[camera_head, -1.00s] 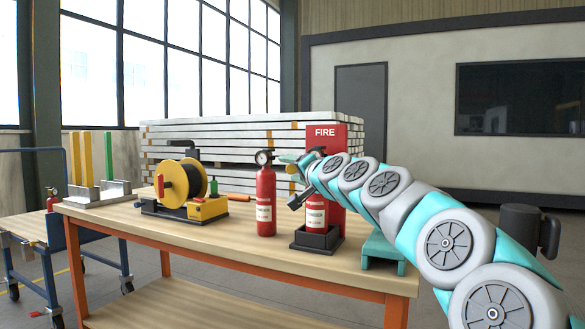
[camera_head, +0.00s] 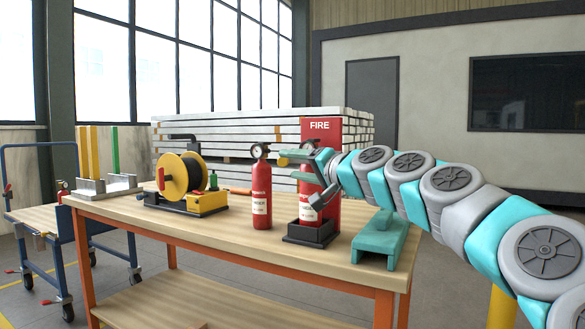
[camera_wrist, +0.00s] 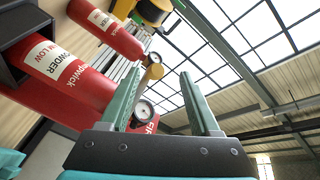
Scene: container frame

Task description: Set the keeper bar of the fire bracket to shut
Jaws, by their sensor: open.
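The fire bracket (camera_head: 335,135) is a red back panel marked FIRE with a black base tray (camera_head: 309,237), on the right part of the workbench. A red extinguisher (camera_head: 306,205) stands upright in it, partly hidden by my arm. A yellow piece (camera_head: 284,161), apparently the keeper bar's end, sticks out left beside the extinguisher's top. It also shows in the wrist view (camera_wrist: 151,76), near the left fingertip; the rest of the bar is hidden. My gripper (camera_head: 297,164) is open at the extinguisher's top. In the wrist view its green fingers (camera_wrist: 160,72) are apart; contact cannot be told.
A second extinguisher (camera_head: 261,195) stands free just left of the bracket. A yellow-black reel (camera_head: 181,180) is further left. A teal stand (camera_head: 380,240) is right of the bracket, under my arm. The bench front is clear; a blue cart (camera_head: 35,215) stands left.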

